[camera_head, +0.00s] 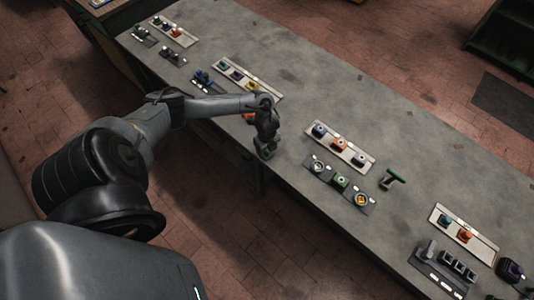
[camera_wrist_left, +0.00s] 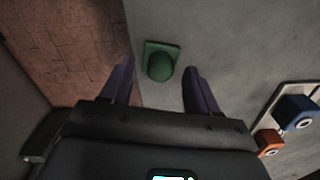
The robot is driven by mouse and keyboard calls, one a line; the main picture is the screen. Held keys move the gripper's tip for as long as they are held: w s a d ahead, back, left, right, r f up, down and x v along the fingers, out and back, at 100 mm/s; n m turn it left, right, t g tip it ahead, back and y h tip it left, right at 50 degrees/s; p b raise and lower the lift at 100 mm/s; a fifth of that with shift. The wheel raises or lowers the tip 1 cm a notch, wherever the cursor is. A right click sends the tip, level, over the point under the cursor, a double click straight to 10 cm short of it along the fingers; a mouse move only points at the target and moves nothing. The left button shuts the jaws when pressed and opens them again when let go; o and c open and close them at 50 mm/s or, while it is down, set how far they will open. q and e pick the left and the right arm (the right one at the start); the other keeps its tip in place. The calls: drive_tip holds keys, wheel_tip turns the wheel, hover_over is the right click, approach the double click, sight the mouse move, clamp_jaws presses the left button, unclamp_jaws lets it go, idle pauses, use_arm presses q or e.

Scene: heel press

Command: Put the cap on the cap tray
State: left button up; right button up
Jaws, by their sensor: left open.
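A green piece with a rounded dome on a square base (camera_wrist_left: 161,66), likely the cap, stands on the grey table close to its edge in the left wrist view. My left gripper (camera_wrist_left: 160,72) is open, its two dark fingers apart to either side of the green piece and not closed on it. In the head view my left gripper (camera_head: 266,152) points down at the table's near edge and mostly hides the piece. A pale tray (camera_head: 358,157) with a blue block (camera_head: 319,130) and an orange block lies to the right; I cannot tell which tray is the cap tray.
More trays and blocks stand along the table at both ends. The table's back half (camera_head: 330,80) is clear.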

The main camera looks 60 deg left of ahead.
use_arm(q)
clamp_jaws()
idle(0.4)
